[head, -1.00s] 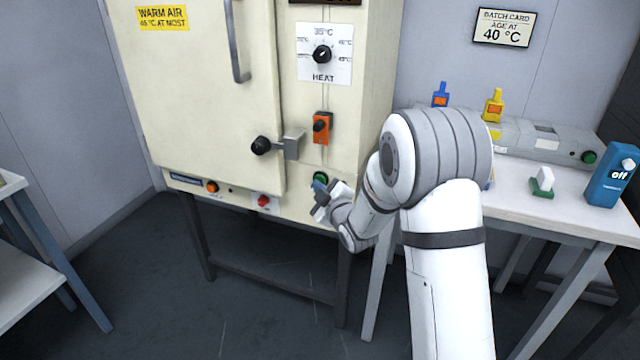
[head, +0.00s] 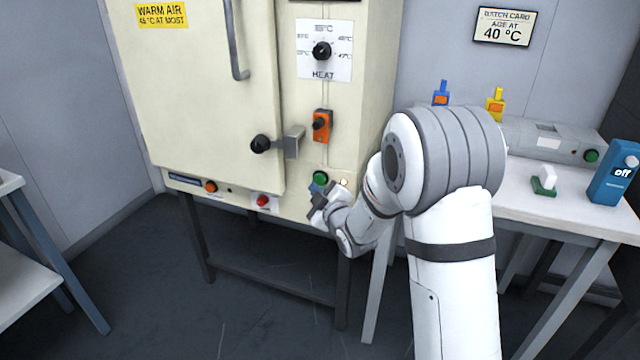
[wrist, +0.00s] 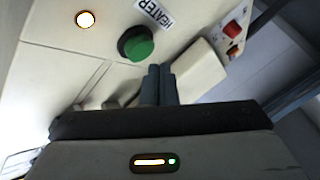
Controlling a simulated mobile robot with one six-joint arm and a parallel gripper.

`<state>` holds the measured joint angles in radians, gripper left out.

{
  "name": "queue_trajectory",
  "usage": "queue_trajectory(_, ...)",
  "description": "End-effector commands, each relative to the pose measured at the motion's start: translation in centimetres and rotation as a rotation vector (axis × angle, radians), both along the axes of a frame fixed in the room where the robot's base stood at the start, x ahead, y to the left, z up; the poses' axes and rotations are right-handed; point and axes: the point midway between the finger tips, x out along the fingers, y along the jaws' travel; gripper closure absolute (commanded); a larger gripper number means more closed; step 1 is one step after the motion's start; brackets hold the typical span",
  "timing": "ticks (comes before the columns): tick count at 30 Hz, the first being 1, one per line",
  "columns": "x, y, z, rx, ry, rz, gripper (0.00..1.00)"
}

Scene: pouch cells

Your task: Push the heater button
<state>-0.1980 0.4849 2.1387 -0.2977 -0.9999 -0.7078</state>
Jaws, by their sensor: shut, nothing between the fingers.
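The green heater button (head: 320,177) is on the lower front panel of the cream oven. In the wrist view the button (wrist: 136,43) stands out from the panel, beside a label reading HEATER (wrist: 154,13). A small lamp (wrist: 85,19) near it glows warm white; the lamp (head: 343,182) also shows in the head view, right of the button. My gripper (head: 317,189) is shut and empty, just below the button. In the wrist view its fingertips (wrist: 158,70) appear just beside the button, and the button's face is uncovered. I cannot tell the exact gap.
A red button (head: 263,201) and an orange one (head: 211,187) sit further left on the panel. The heat dial (head: 322,51), an orange switch (head: 322,126) and the door latch (head: 275,144) are above. A white bench (head: 560,205) with devices stands at right.

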Motion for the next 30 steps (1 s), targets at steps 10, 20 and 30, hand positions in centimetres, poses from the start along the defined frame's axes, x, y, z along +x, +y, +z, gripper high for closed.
queue_trajectory(10,-3.4,1.3,-0.2,-0.001,-0.001,0.002,1.0)
queue_trajectory(20,-4.8,1.8,0.0,-0.001,0.0,0.001,1.0)
queue_trajectory(30,-5.1,0.3,2.5,0.007,0.067,-0.038,1.0)
